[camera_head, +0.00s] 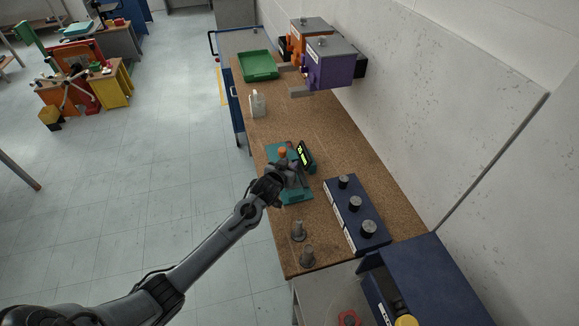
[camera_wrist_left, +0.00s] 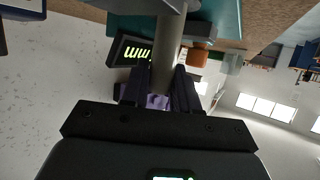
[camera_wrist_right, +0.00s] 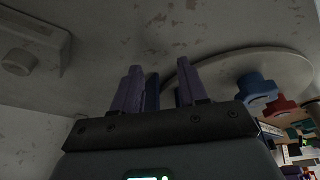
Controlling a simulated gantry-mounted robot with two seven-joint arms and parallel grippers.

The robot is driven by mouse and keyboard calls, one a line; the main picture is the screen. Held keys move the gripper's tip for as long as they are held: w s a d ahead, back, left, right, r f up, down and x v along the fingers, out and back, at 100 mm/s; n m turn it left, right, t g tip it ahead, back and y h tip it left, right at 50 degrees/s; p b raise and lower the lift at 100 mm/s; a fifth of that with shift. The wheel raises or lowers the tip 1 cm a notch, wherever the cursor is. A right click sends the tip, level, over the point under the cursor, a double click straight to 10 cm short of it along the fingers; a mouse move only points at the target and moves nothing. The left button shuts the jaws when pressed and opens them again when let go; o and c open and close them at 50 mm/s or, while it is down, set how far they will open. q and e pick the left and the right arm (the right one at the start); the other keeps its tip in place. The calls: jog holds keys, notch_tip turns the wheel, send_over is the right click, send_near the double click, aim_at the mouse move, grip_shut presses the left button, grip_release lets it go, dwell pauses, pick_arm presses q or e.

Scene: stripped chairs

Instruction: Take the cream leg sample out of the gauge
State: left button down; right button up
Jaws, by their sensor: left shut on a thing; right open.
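The gauge (camera_head: 295,197) is a teal-based device with an orange knob (camera_head: 282,151) and a dark display with lit green digits (camera_head: 304,154). It stands on the cork-brown bench. My left gripper (camera_head: 275,180) is at the gauge and hides part of it. In the left wrist view, its purple fingers (camera_wrist_left: 160,92) are shut on a beige-grey cylinder, the leg sample (camera_wrist_left: 167,55). The sample's far end meets a grey block by the teal base; whether it is still seated there I cannot tell. My right gripper (camera_wrist_right: 160,78) is open and empty, away from the bench.
Two grey cylindrical pieces (camera_head: 298,231) stand near the bench's front edge. A blue box row with dark knobs (camera_head: 341,207) lies to the right. A white bottle (camera_head: 257,104) and green tray (camera_head: 258,66) are farther back.

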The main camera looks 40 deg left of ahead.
pick_arm(q)
jog(key=c, duration=0.8)
grip_release()
pick_arm(e)
jog(key=shift+d, duration=0.1)
